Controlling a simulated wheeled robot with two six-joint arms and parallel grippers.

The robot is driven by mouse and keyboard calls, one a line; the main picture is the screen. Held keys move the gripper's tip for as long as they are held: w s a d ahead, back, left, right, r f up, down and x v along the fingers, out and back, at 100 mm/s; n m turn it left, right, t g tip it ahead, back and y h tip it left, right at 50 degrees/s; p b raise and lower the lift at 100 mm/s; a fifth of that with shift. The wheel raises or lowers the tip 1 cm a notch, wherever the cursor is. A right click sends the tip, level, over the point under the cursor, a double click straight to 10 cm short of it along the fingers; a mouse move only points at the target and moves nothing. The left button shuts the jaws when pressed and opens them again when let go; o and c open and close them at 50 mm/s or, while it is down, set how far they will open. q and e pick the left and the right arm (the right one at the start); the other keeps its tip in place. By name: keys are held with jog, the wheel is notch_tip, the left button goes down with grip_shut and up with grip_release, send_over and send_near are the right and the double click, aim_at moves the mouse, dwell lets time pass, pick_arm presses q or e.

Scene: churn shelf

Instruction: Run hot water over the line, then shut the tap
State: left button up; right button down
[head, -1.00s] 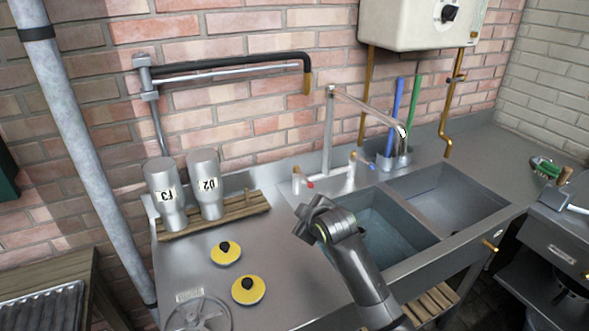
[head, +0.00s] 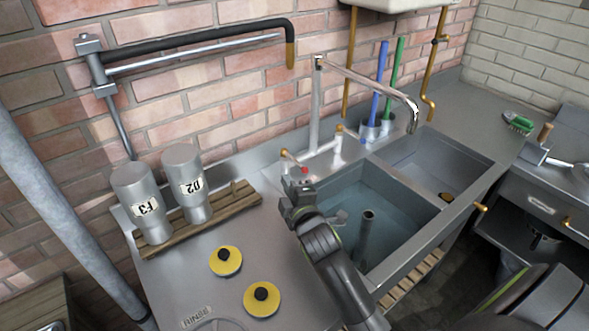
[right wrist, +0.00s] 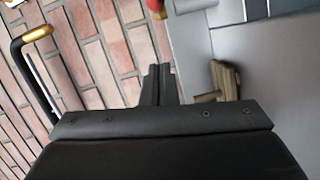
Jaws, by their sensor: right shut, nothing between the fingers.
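The tap's bent metal spout (head: 365,80) stands behind the sinks, its end above the area of the divider between the two basins. No water stream shows from it. A tap handle with a red mark (head: 304,170) sits at its left base, and a red knob (right wrist: 157,6) shows at the top of the right wrist view. My right gripper (head: 294,188) is just in front of the red-marked handle, shut and empty; I cannot tell if it touches. Its closed fingers show in the wrist view (right wrist: 159,82). My left gripper is not in view.
A black-sleeved pipe with a brass end (head: 200,38) is on the wall. Bottles F3 (head: 140,200) and 02 (head: 186,180) stand on a wooden rack (head: 165,238). Two yellow discs (head: 226,261) (head: 262,300) lie on the steel top.

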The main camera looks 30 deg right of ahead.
aim_at(294, 161)
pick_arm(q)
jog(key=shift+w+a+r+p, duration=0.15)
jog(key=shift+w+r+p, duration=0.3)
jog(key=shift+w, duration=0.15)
pick_arm(e)
jog(key=w+d+f, duration=0.1)
jog(key=w+d, duration=0.3)
jog(key=shift+w+d, duration=0.25)
jog(key=shift+w, duration=0.15)
jog(key=shift+d, duration=0.6)
jog(key=shift+a, duration=0.15)
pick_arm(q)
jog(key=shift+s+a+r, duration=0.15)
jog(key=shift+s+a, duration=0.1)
